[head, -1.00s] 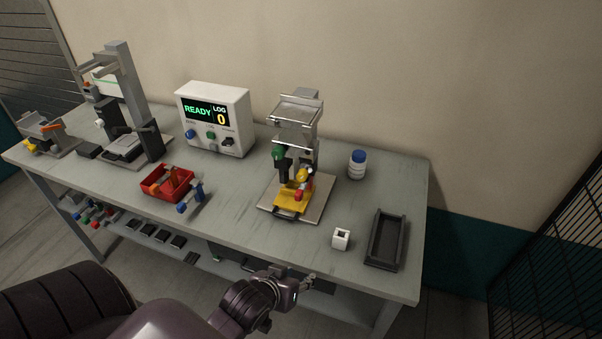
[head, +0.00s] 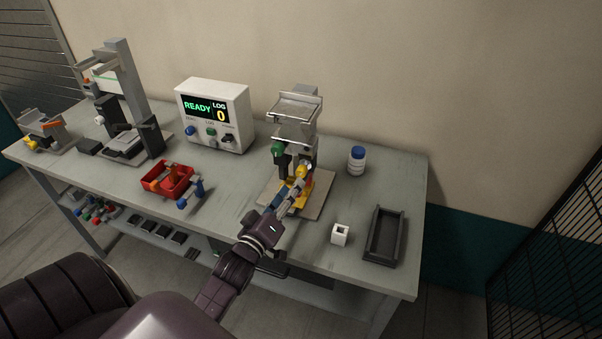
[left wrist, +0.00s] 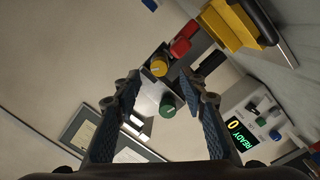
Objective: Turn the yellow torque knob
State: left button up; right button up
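In the head view my left gripper (head: 296,187) reaches in to the front of the clamp and partly hides the yellow knob and yellow base. In the left wrist view the left gripper (left wrist: 159,78) is open. The yellow knob shows between the fingertips, with nothing held; I cannot tell how much gap in depth is left. My right gripper is not in view.
A control box (head: 214,117) reading READY and LOG 0 stands behind. A red bin (head: 168,181), a white-and-blue bottle (head: 356,161), a white block (head: 340,234) and a dark tray (head: 384,236) are on the bench. A grey press stands at left.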

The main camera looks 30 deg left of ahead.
aim_at(300, 175)
pick_arm(q)
jog(key=w, duration=0.2)
jog(key=w+p, duration=0.1)
jog(key=w, duration=0.2)
jog(key=w+a, duration=0.1)
jog(key=w, duration=0.1)
jog(key=shift+w+p, duration=0.15)
jog(key=shift+p, duration=0.25)
grip_shut()
